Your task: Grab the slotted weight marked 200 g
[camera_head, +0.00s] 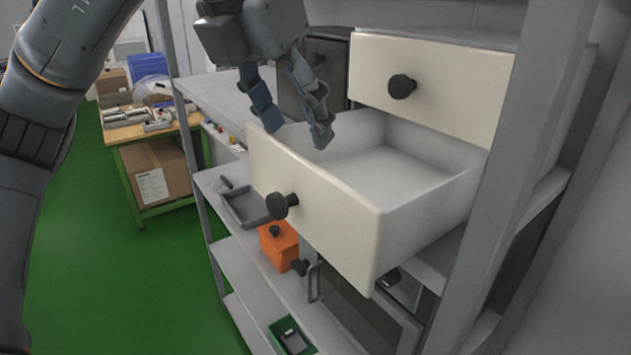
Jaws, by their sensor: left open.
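My left gripper (297,128) is open, with its two dark fingers pointing down and apart. It hangs above the left front edge of an open cream drawer (318,208), and nothing shows between its fingers. The drawer is pulled out and has a black round knob (282,205) on its front. The part of its white inside that I can see is bare; the near floor is hidden behind the front panel. I cannot make out a slotted weight marked 200 g anywhere. My right gripper is not in view.
A closed cream drawer (440,88) sits above at the right. A grey shelf post (515,170) stands at the right. Lower shelves hold a grey tray (246,207), an orange box (279,246) and a green bin (291,337). A workbench (140,128) stands behind left; green floor is clear.

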